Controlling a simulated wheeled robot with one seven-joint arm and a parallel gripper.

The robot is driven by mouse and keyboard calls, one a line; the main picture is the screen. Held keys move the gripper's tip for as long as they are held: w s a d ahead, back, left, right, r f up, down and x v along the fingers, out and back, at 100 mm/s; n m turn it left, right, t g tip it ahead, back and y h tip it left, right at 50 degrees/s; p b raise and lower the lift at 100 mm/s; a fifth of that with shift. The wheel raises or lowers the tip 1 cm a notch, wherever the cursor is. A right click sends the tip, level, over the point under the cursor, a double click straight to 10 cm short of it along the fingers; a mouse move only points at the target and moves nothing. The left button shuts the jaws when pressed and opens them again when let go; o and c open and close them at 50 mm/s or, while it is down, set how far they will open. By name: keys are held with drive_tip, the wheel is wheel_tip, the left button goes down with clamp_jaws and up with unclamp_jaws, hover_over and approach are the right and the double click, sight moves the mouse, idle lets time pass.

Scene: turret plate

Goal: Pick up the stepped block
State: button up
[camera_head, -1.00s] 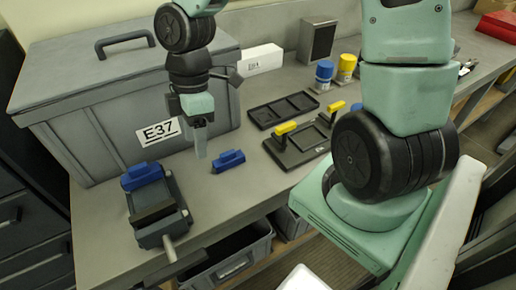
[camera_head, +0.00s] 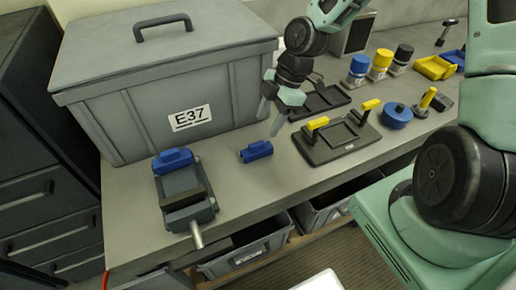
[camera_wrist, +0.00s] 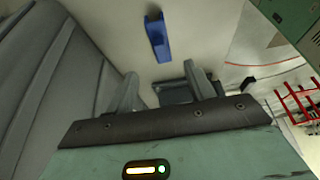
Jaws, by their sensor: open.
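A small blue stepped block (camera_head: 256,151) lies on the grey bench, right of the vise and left of the black fixture plate. It also shows in the wrist view (camera_wrist: 157,38), beyond the fingertips near the top. My gripper (camera_head: 270,118) is open and empty. In the head view its fingers point down, above and slightly right of the block. In the wrist view the two fingers (camera_wrist: 163,85) are spread apart, with no block between them.
A grey vise (camera_head: 187,197) with a blue piece on its rear jaw stands left. A large grey lidded box (camera_head: 130,110) marked E37 stands behind. A black plate with yellow handles (camera_head: 328,151) lies right. Bare bench surrounds the block.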

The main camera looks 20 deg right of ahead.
sight(258, 143)
drive_tip(key=x, duration=0.3)
drive_tip(key=shift+a+f, duration=0.2)
drive_tip(key=shift+f, duration=0.15)
drive_tip(key=p+x, duration=0.1)
drive_tip(key=x, duration=0.3)
drive_tip(key=shift+s+a+f+p, duration=0.15)
drive_tip(key=shift+a+f+p, duration=0.1)
drive_tip(key=shift+p, duration=0.1)
drive_tip(key=shift+f, duration=0.35)
drive_tip(key=c, duration=1.1)
